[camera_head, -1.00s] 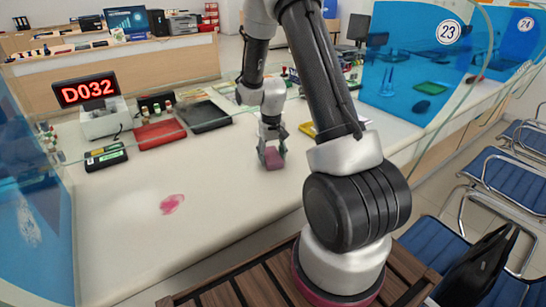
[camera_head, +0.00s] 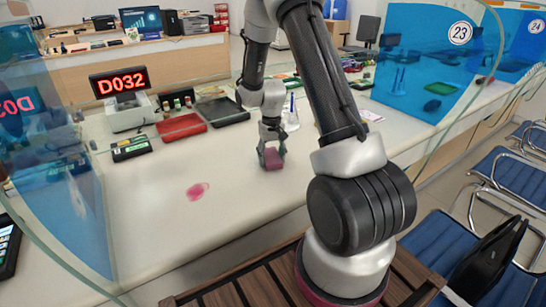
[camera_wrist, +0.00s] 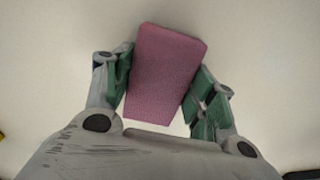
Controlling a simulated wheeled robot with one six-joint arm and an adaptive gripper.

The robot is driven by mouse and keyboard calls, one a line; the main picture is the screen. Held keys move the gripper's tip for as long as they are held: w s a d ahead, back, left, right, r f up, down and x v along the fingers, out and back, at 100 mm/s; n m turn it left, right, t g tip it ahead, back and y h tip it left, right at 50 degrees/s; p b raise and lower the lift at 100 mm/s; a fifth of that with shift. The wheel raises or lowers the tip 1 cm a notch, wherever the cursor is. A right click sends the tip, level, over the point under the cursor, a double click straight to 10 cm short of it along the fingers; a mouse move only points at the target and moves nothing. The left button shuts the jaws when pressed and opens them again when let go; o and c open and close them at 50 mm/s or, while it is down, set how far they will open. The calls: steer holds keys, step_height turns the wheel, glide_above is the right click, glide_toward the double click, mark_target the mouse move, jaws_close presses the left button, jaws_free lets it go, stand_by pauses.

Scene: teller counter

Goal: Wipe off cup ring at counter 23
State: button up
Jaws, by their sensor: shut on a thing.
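A pinkish-red stain (camera_head: 197,191), the only mark I see on the white counter top (camera_head: 150,225), lies to the left of my gripper. It looks like a smeared blot rather than a clean ring. My gripper (camera_head: 272,159) is shut on a pink-purple sponge block (camera_wrist: 165,75). In the wrist view the green-padded fingers press the block's two sides, and it is slightly tilted. The head view does not show clearly whether the block touches the counter. The stain is not in the wrist view.
A red tray (camera_head: 181,128) and a black tray (camera_head: 223,111) lie behind the stain. A D032 display (camera_head: 121,82) stands at the back left. Glass panels border the counter, one bearing 23 (camera_head: 459,34). The counter around the stain is clear.

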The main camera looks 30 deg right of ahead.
steer(key=shift+a, duration=0.4)
step_height(320, 180, up, 3)
steer(key=shift+f, duration=0.2)
steer(key=shift+r, duration=2.85)
steer(key=shift+s, duration=0.15)
